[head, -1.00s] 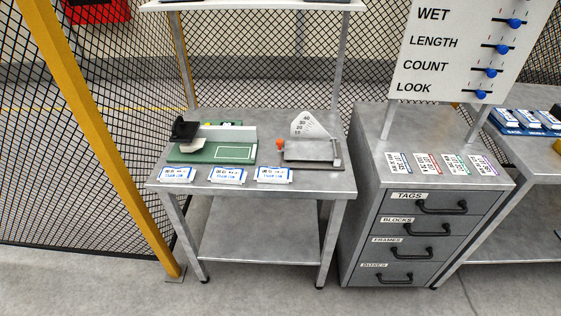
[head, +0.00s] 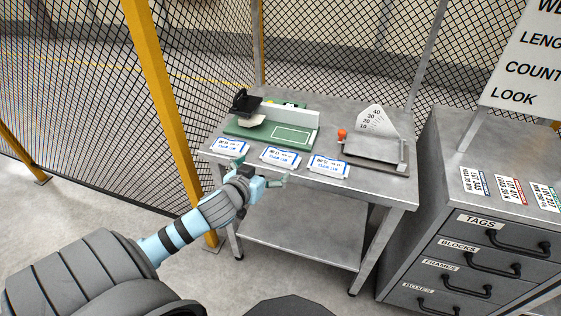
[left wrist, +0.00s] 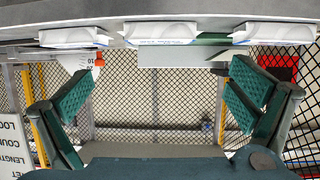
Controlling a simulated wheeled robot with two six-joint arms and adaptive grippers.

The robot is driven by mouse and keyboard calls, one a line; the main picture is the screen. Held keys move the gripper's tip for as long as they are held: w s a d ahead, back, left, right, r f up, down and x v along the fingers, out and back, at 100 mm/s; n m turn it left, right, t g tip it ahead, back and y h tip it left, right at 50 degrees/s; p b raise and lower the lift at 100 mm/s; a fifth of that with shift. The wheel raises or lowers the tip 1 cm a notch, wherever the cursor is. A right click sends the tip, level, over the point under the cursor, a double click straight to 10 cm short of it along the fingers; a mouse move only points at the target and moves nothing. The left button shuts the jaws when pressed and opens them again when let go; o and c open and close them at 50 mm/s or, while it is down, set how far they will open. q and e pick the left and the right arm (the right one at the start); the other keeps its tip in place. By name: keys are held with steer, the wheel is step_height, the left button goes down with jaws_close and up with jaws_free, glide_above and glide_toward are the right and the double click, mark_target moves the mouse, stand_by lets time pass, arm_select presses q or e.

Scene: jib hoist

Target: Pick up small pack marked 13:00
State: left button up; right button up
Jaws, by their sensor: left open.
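Three small white packs with blue print lie in a row along the front edge of the metal table: a left pack (head: 230,146), a middle pack (head: 281,157) and a right pack (head: 328,167). Their print is too small to read, so I cannot tell which is marked 13:00. My left gripper (head: 262,173) is open and empty just in front of the table edge, near the middle pack. The left wrist view is upside down; the middle pack (left wrist: 160,33) shows between the spread fingers (left wrist: 160,95), apart from them. My right gripper is out of view.
Behind the packs stand a green board with a black clamp (head: 270,130) and a grey device with an orange knob and a scale (head: 375,145). A yellow post (head: 165,90) and mesh fence are at left. A drawer cabinet (head: 470,230) with tags on top stands at right.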

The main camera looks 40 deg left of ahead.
mark_target(280, 156)
arm_select(q)
steer(key=b+x, duration=0.3)
steer(key=x, duration=0.8)
steer(key=shift+w+f, duration=0.2)
steer(key=shift+s+r, duration=0.1)
steer(key=c, duration=1)
